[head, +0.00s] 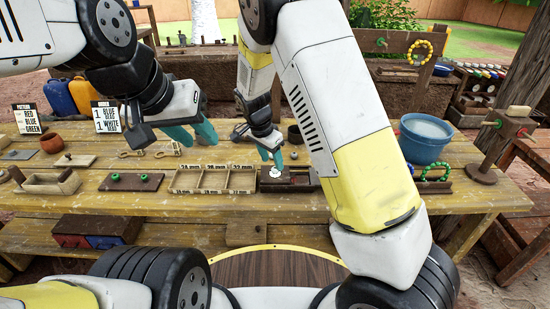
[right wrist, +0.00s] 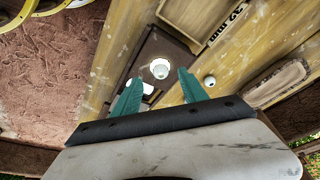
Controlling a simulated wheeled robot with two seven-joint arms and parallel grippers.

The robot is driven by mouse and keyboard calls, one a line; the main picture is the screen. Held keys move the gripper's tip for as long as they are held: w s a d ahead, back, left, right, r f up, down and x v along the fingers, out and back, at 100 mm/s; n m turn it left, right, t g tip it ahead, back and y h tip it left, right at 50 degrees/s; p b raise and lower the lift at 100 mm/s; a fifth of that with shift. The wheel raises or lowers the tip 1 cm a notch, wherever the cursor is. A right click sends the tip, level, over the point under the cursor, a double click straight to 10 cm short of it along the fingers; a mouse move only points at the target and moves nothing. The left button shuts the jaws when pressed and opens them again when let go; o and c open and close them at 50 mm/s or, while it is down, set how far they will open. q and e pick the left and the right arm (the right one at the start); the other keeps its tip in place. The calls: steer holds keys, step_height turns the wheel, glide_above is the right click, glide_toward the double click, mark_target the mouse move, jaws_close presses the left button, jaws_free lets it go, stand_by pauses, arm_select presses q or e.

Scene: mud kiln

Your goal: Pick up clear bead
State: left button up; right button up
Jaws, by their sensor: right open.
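A pale, clear-looking bead (head: 275,172) sits on the dark board (head: 301,181) at the middle of the table. In the right wrist view the bead (right wrist: 160,69) lies ahead of and between the fingertips. My right gripper (head: 271,156) is open and empty just above the bead; its two teal fingers also show in the right wrist view (right wrist: 159,88). Another whitish piece is partly hidden by a finger there. My left gripper (head: 192,136) is open and empty over the table's back left part, away from the bead.
A sectioned wooden tray (head: 213,180) stands left of the dark board. A blue bucket (head: 424,139) stands at the right. A small pale ball (right wrist: 210,81) lies nearby on the wood. My right arm hides part of the table.

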mark_target(274, 168)
steer(key=x, duration=0.4)
jaws_close()
steer(key=shift+r, duration=0.1)
steer(key=shift+r, duration=0.5)
steer(key=v, duration=0.2)
steer(key=shift+s+d+r, duration=0.1)
steer(key=shift+s+r, duration=0.1)
steer(key=shift+r, duration=0.1)
steer(key=s+r, duration=0.1)
steer(key=s, duration=1.4)
steer(key=shift+d+r, duration=0.15)
